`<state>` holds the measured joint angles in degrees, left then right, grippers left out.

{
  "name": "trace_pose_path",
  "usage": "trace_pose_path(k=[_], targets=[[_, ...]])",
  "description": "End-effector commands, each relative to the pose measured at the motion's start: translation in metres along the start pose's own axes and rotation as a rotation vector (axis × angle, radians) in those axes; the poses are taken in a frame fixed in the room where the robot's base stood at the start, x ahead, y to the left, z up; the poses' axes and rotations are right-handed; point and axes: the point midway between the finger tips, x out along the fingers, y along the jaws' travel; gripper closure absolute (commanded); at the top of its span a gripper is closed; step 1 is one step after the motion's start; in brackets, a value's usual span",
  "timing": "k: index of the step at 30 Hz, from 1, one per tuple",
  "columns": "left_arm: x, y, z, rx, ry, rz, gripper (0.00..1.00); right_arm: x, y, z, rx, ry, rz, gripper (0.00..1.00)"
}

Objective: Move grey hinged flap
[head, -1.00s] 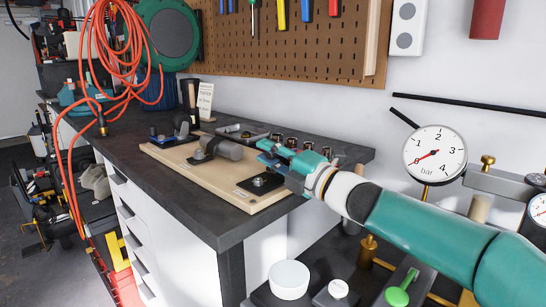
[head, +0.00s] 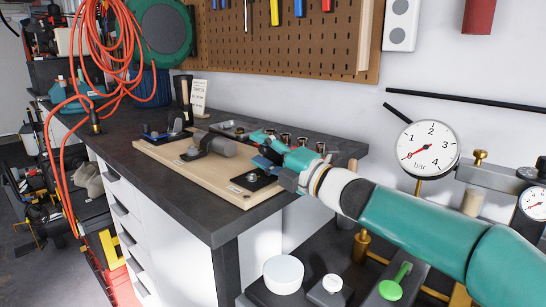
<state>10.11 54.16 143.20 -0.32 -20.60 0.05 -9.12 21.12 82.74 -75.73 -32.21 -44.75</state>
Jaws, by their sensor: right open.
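A light wooden board (head: 165,155) lies on the dark workbench and carries several small fixtures. A grey hinged piece (head: 219,146) with a rounded end sits on a bracket near the board's middle; I take it to be the flap. Its exact hinge line is too small to tell. My right gripper (head: 261,149), teal with blue tips, reaches in from the right over the board's right end. It is open, a little right of the grey piece and apart from it as far as I can see. A black plate (head: 252,180) lies below the gripper. My left gripper is out of view.
Several small sockets (head: 303,143) stand behind the gripper along the wall side. A small card (head: 198,97) stands behind the board. Orange hose (head: 105,50) hangs at the left. A pressure gauge (head: 429,149) and knobs are at the right, near my right arm.

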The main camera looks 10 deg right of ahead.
Motion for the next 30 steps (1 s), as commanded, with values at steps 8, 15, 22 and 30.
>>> trace_pose_path(k=[8,15,22,30], targets=[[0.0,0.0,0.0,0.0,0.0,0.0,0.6,-0.034,0.001,0.002,0.0,-0.004,0.001,0.51],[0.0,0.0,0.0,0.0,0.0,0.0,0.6,-0.082,-0.001,0.002,0.0,-0.005,-0.002,0.51],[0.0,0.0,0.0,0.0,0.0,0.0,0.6,-0.112,-0.002,0.001,0.0,-0.002,-0.003,0.51],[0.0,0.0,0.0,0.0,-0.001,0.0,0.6,-0.118,-0.003,0.0,0.001,0.001,-0.002,0.51]])
